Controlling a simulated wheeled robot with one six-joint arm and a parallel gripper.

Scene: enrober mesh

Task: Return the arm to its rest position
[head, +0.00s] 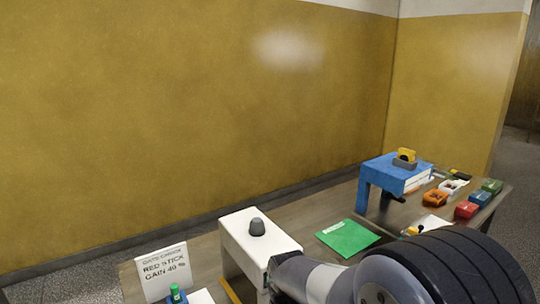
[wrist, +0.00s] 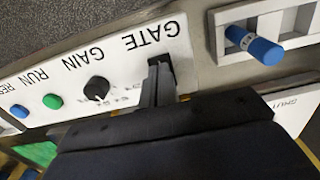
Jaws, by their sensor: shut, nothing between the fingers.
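My gripper (wrist: 159,68) shows in the wrist view as narrow grey fingers, shut and empty, reaching out from a wide dark body. The fingertips overlap the GATE end of a white control panel (wrist: 62,85). I cannot tell whether they touch it. The panel also carries a black GAIN knob (wrist: 96,88), a green RUN button (wrist: 53,102) and a blue button (wrist: 19,111). The fingers are hidden there.
A sign (head: 164,272) reads "GATE CHOICE RED STICK GAIN 40 %". A blue stand (head: 385,172), a green sheet (head: 347,238) and several coloured blocks, one red (head: 467,210), are on the table. A blue cylinder (wrist: 262,49) sits in a white holder. A yellow wall stands behind.

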